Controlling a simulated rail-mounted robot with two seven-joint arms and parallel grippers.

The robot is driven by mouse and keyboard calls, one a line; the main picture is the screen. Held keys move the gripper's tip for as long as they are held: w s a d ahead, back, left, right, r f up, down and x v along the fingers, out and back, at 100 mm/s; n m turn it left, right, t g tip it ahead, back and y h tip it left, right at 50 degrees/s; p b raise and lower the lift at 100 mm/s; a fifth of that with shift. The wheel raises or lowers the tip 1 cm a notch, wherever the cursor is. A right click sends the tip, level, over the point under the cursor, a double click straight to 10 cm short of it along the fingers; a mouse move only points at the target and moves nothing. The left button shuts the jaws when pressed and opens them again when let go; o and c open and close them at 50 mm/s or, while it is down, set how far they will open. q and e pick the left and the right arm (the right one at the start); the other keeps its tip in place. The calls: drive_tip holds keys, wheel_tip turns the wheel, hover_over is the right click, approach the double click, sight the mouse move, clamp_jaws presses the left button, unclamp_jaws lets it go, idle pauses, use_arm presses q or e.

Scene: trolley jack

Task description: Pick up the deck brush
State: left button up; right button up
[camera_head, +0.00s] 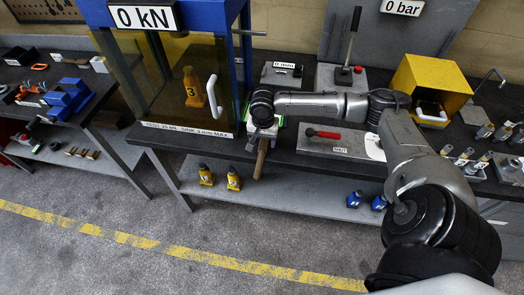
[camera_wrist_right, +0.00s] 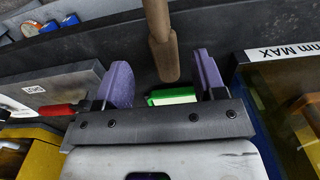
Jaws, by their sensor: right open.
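The deck brush has a brown wooden handle (camera_head: 262,158) that sticks out over the bench's front edge. Its green part shows beside my right gripper (camera_head: 264,126), which covers much of the brush in the head view. In the right wrist view the handle (camera_wrist_right: 161,42) comes in from the top, and the green part (camera_wrist_right: 172,96) lies between the two purple finger pads. My right gripper (camera_wrist_right: 164,82) is open, with a gap on both sides of the brush; no contact shows. My left gripper is not in view.
Left of the brush stands a blue-framed press with a yellow clear guard (camera_head: 160,85) and white handle. Right of it lies a grey plate with a red-handled tool (camera_head: 325,134). A yellow box (camera_head: 432,85) stands further right. Small yellow jacks (camera_head: 233,180) sit on the lower shelf.

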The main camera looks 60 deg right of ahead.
sight(262, 150)
drive_tip(key=shift+a+f+b, duration=0.15)
drive_tip(key=shift+f+b, duration=0.35)
drive_tip(key=shift+f, duration=2.95)
drive_tip(key=shift+c, duration=0.5)
drive_tip(key=c, duration=1)
